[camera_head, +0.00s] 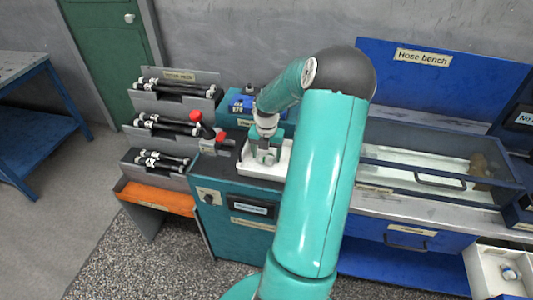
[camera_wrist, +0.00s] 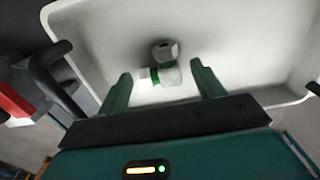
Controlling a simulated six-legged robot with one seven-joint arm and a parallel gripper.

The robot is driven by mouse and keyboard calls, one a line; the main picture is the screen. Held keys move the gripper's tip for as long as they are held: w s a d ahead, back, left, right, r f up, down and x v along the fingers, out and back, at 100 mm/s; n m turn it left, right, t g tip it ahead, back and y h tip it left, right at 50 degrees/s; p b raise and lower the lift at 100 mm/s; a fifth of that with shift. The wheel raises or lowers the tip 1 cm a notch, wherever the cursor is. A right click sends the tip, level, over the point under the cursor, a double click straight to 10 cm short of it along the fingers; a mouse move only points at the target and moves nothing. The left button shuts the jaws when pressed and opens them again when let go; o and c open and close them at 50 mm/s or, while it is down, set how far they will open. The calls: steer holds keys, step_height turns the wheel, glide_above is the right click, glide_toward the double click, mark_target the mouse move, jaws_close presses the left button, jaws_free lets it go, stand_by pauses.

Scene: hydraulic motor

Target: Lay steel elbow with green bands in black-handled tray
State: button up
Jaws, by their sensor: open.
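The steel elbow (camera_wrist: 168,72) with green bands shows in the wrist view, inside a white tray (camera_wrist: 95,35). It appears to rest on the tray floor, but any small gap beneath it is hard to judge. A black handle (camera_wrist: 48,65) is at the tray's left side, and a dark piece shows at its right edge. My gripper (camera_wrist: 161,78) is open, with its two green fingers apart on either side of the elbow. In the head view my gripper (camera_head: 266,155) is down at the white tray (camera_head: 262,172); my arm hides part of the tray, and I cannot make out the elbow there.
Racks of black hoses (camera_head: 170,125) stand left of the tray. A lever with a red knob (camera_head: 195,117) is close by on the left. A blue box (camera_head: 240,103) sits behind. A glazed hose bench (camera_head: 430,170) is at the right. Another pale tray (camera_head: 484,272) holds a small part.

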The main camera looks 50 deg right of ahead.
mark_target(267, 155)
step_height(267, 155, up, 12)
steer(key=f, duration=0.1)
steer(key=w+a+r+m+h, duration=0.1)
steer(key=w+a+r+m, duration=0.1)
steer(key=a+r+m, duration=0.3)
steer(key=w+a+r+h, duration=0.1)
steer(key=w+a+r, duration=0.1)
steer(key=a, duration=0.6)
steer(key=s+a+r+m+t, duration=0.2)
steer(key=s+a+m, duration=0.2)
steer(key=a, duration=0.5)
steer(key=s+a+r+m+t+y, duration=0.1)
steer(key=s+a+r+m, duration=0.2)
steer(key=a+m, duration=0.5)
steer(key=s+a+r+m+t+y, duration=0.1)
steer(key=s+a+r+m+t, duration=0.1)
steer(key=a, duration=0.9)
steer(key=s+r+m, duration=0.1)
steer(key=s+m, duration=0.1)
steer(key=m, duration=0.1)
steer(key=shift+s+m+t, duration=0.3)
steer(key=shift+s+m, duration=0.1)
